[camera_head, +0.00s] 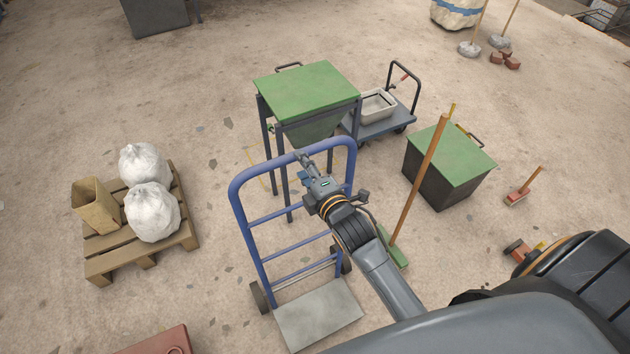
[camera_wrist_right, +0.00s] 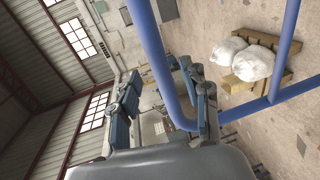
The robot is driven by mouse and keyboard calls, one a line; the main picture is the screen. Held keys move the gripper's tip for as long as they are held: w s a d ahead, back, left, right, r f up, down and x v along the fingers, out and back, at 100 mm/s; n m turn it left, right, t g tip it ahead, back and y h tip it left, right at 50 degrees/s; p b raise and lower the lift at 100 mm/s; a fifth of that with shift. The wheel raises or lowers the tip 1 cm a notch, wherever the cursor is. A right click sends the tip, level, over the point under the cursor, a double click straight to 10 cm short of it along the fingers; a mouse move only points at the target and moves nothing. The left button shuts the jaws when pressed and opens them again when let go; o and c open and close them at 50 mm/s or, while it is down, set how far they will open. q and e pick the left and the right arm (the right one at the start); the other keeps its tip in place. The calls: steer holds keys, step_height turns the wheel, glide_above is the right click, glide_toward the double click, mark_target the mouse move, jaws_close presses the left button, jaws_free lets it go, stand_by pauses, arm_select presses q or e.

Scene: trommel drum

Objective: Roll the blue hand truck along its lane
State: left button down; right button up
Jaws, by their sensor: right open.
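The blue hand truck (camera_head: 241,214) stands upright on the floor, with its grey toe plate (camera_head: 318,315) toward me and dark wheels at its lower sides. My right gripper (camera_head: 304,162) is at the truck's top bar. In the right wrist view the blue tube (camera_wrist_right: 160,68) runs between the two fingers of the right gripper (camera_wrist_right: 168,100). The fingers are apart, not closed on the tube. Whether they touch it I cannot tell. My left gripper does not show.
A green-topped hopper (camera_head: 305,90) stands just behind the truck. A flat cart (camera_head: 385,125) and a green-lidded bin (camera_head: 440,180) are right of it, with a broom (camera_head: 420,180) leaning. A pallet (camera_head: 110,263) with white sacks (camera_head: 153,212) is left. Floor between pallet and truck is clear.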

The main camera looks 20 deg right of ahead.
steer(key=s+r, duration=0.1)
steer(key=s, duration=0.6)
steer(key=shift+d+r, duration=0.15)
steer(key=shift+r, duration=0.05)
steer(key=shift+s, duration=0.1)
